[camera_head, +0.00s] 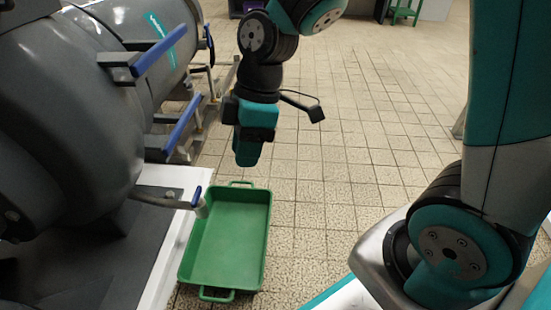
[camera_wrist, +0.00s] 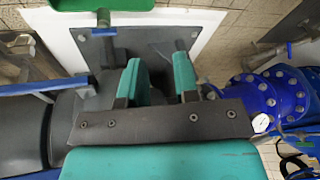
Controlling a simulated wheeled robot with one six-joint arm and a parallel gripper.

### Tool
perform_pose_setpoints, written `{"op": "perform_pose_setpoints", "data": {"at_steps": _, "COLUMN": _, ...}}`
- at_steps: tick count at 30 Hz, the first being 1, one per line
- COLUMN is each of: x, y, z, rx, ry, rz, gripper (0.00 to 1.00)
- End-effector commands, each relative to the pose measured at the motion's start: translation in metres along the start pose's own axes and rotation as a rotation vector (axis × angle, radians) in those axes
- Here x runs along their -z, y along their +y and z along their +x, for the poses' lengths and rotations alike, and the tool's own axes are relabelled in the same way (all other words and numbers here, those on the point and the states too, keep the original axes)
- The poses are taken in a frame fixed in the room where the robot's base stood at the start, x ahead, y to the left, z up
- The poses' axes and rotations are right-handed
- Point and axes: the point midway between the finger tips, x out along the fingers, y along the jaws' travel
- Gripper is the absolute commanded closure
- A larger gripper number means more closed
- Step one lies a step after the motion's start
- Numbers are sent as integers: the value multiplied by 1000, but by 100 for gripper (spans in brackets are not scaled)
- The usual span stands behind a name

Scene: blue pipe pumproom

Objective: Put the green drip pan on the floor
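The green drip pan (camera_head: 228,240) is a rectangular tray with a loop handle at each short end. In the head view it appears to lie flat on the tiled floor (camera_head: 300,240) beside the white plinth, and its inside looks empty. A small drain spout (camera_head: 201,208) with a blue lever overlaps its upper left corner. Part of the pan (camera_wrist: 95,6) shows at the top edge of the wrist view. My gripper (camera_head: 247,152) points down, above and beyond the pan, apart from it. In the wrist view its two teal fingers (camera_wrist: 157,62) are spread with nothing between them.
A large grey machine (camera_head: 75,110) with blue levers fills the left on a white plinth (camera_head: 165,200). In the wrist view, a blue flanged pipe (camera_wrist: 280,95) with a gauge lies right of my gripper. Open tiled floor extends behind and right of the pan.

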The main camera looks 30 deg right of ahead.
Motion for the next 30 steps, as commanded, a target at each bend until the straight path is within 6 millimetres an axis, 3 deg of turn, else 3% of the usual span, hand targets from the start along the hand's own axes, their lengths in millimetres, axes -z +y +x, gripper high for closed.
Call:
{"op": "perform_pose_setpoints", "data": {"at_steps": 1, "x": 5, "y": -24, "z": -17, "rx": -22, "ry": 14, "rz": 97, "gripper": 71}}
{"op": "perform_pose_setpoints", "data": {"at_steps": 3, "x": 7, "y": -55, "z": -32, "rx": -35, "ry": 32, "rz": 252, "gripper": 71}}
{"op": "perform_pose_setpoints", "data": {"at_steps": 6, "x": 5, "y": -91, "z": -46, "rx": -46, "ry": 55, "rz": 436, "gripper": 71}}
{"op": "perform_pose_setpoints", "data": {"at_steps": 10, "x": 1, "y": -119, "z": -54, "rx": -51, "ry": 76, "rz": 590, "gripper": 71}}
{"op": "perform_pose_setpoints", "data": {"at_steps": 15, "x": -2, "y": -129, "z": -56, "rx": -51, "ry": 83, "rz": 660, "gripper": 71}}
{"op": "perform_pose_setpoints", "data": {"at_steps": 30, "x": -2, "y": -128, "z": -56, "rx": -51, "ry": 84, "rz": 660, "gripper": 71}}
